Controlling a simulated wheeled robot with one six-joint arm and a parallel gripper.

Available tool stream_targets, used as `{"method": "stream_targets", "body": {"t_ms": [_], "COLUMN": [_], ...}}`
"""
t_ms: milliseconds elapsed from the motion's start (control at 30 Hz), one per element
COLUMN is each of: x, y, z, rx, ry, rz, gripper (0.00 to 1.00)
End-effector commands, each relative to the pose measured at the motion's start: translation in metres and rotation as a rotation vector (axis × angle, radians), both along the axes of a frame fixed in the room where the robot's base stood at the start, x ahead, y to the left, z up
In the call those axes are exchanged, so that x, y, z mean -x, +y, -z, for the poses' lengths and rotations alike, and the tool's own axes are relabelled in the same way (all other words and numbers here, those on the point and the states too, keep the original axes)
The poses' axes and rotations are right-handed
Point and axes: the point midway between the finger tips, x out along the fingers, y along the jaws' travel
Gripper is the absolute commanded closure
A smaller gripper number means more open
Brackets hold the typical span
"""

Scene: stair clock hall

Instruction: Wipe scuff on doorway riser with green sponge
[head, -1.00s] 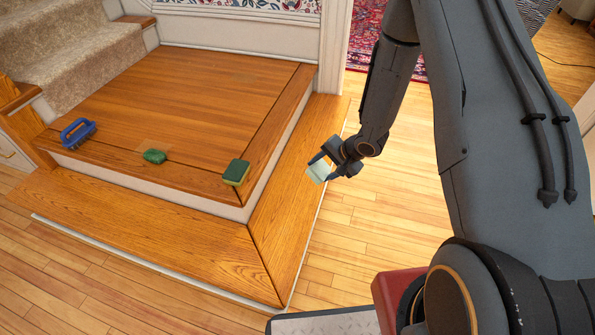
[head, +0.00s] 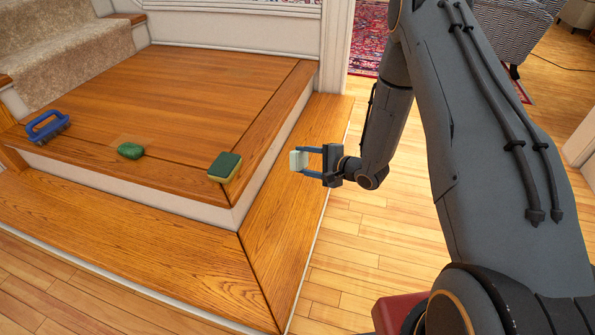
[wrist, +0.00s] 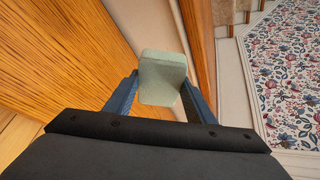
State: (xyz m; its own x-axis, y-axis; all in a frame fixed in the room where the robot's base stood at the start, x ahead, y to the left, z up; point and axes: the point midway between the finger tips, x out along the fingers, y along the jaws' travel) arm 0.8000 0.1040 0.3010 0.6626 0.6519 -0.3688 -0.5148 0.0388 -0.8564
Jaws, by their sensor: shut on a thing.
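My gripper (head: 303,160) is shut on a pale green sponge (head: 298,160) and holds it out to the left, in front of the doorway-side riser (head: 273,150). In the wrist view the sponge (wrist: 162,78) is between the blue fingers of my gripper (wrist: 160,88), with the pale riser (wrist: 152,25) behind it. I cannot tell whether it touches the riser. I make out no scuff on the riser; the sponge hides part of it in the wrist view.
On the landing (head: 200,90) are a blue-handled brush (head: 45,127), a green block (head: 130,151) and a green-and-yellow sponge (head: 225,167) near the corner. A lower wooden step (head: 130,230) wraps around it. The doorway with a patterned rug (head: 368,40) lies beyond.

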Motion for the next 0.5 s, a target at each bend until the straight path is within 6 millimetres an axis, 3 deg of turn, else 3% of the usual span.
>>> {"method": "stream_targets", "body": {"t_ms": [33, 200, 500], "x": [-0.006, -0.019, -0.031], "y": [0.002, 0.009, 0.016], "z": [0.012, 0.027, 0.041], "rx": [-0.023, -0.097, -0.175], "ry": [-0.010, -0.043, -0.076], "rz": [0.001, -0.003, -0.028], "gripper": [0.68, 0.68, 0.68]}}
